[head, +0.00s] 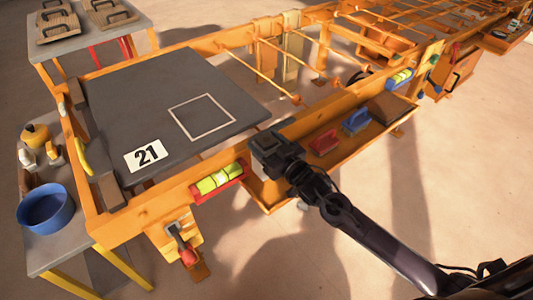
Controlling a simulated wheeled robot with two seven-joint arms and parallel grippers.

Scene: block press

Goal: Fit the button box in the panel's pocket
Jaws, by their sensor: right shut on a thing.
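My right gripper (272,151) reaches in from the lower right, over the orange front rail beside the grey panel's near right corner. It is shut on a small dark, boxy thing (266,142), which seems to be the button box; dark on dark, its outline is hard to separate from the jaws. No button shows on it. I cannot tell whether the outline marks the pocket. My left gripper is not in view.
A front tray (377,128) holds a red-handled (324,143) and a blue-handled tool (356,121). A green level vial (219,180) sits on the front rail. A red-tipped lever (186,254) hangs below. A blue bowl (46,208) stands on the left side table.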

